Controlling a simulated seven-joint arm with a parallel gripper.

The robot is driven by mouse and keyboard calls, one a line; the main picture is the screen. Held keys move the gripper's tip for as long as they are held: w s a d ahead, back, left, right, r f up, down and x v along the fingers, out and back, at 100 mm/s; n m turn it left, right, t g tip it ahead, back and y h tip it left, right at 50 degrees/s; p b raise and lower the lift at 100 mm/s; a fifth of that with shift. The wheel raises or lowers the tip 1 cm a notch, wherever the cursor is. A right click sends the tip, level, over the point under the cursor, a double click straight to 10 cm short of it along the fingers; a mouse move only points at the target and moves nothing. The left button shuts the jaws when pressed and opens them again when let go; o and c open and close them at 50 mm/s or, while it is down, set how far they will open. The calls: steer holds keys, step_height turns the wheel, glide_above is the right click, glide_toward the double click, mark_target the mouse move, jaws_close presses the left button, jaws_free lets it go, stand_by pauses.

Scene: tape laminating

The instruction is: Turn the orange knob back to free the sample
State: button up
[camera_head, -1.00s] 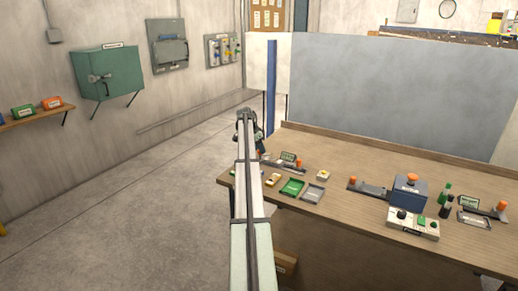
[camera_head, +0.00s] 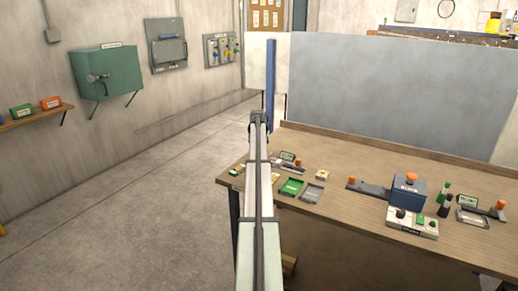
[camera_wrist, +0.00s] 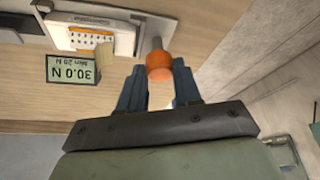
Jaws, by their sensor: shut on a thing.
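In the wrist view the orange knob (camera_wrist: 159,66) sits on a short grey shaft between my gripper's (camera_wrist: 159,82) two blue fingers, which are shut on it. The white fixture (camera_wrist: 100,12) is above and left of the knob in the picture. A display (camera_wrist: 73,70), upside down here, reads 30.0 N, Min 20 N. In the head view my arm hides the gripper and the held knob; the small display (camera_head: 288,157) shows just right of the arm.
A blue block device (camera_head: 408,192) with an orange knob stands farther right, by a white control box (camera_head: 412,222). A grey panel (camera_head: 390,95) rises behind the bench.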

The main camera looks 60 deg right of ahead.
steer(key=shift+n+t, duration=0.3)
steer(key=shift+n, duration=0.5)
steer(key=o, duration=1)
steer(key=shift+y, duration=0.3)
steer(key=shift+o, duration=0.2)
steer(key=v, duration=1.3)
steer(key=shift+a+r, duration=0.2)
steer(key=shift+r, duration=0.15)
steer(key=shift+s, duration=0.1)
